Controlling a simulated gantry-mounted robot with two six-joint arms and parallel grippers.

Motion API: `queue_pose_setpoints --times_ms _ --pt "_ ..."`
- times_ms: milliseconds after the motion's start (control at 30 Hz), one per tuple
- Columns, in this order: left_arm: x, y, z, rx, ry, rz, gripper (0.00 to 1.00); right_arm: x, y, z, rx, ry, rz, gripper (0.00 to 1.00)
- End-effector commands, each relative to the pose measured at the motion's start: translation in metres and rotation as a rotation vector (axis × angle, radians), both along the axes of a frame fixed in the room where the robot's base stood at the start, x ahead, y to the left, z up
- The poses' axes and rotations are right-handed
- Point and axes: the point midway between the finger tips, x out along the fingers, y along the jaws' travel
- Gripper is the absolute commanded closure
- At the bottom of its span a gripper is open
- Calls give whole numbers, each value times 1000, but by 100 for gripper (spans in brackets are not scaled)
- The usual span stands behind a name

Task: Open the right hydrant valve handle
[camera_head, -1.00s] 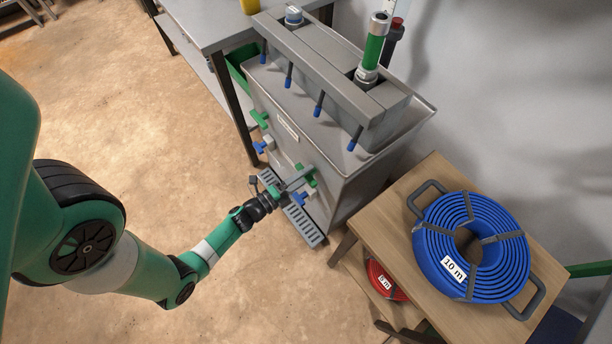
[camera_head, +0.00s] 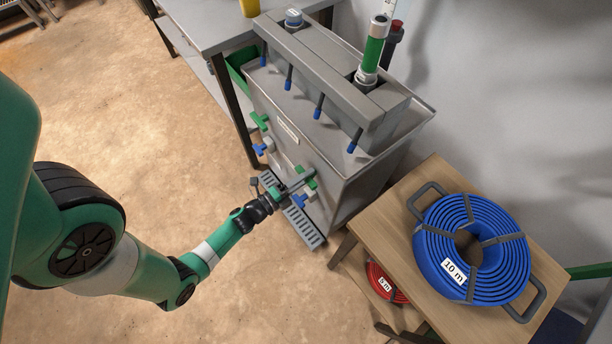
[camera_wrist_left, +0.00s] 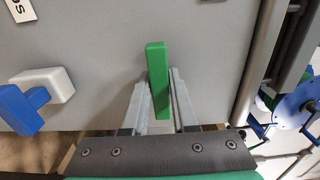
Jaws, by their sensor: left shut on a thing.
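The green valve handle (camera_head: 308,175) is on the right of the grey cabinet's front face. My left gripper (camera_head: 303,184) reaches it from the front left. In the left wrist view the green handle (camera_wrist_left: 157,75) stands as a long bar between the two fingers, and the gripper is shut on it. A blue handle (camera_head: 298,202) sits just below; it also shows in the left wrist view (camera_wrist_left: 20,108) on a white body. A second green handle (camera_head: 259,121) and blue handle (camera_head: 262,147) are further left on the face. My right gripper is not in view.
A slotted grey grate (camera_head: 306,229) lies on the floor below the cabinet (camera_head: 340,185). Several blue-tipped levers line the cabinet's top. A wooden table (camera_head: 420,262) with a blue hose coil (camera_head: 440,255) stands to the right. The floor at left is open.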

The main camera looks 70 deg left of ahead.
Motion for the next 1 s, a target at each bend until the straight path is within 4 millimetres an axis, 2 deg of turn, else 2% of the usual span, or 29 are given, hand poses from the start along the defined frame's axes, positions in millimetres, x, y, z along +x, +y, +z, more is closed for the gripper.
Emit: queue_pose_setpoints --times_ms 367,1000 --pt "0 0 2 -168 -54 0 100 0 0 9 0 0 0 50" --pt "0 0 2 -732 -241 -1 100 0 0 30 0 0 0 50"
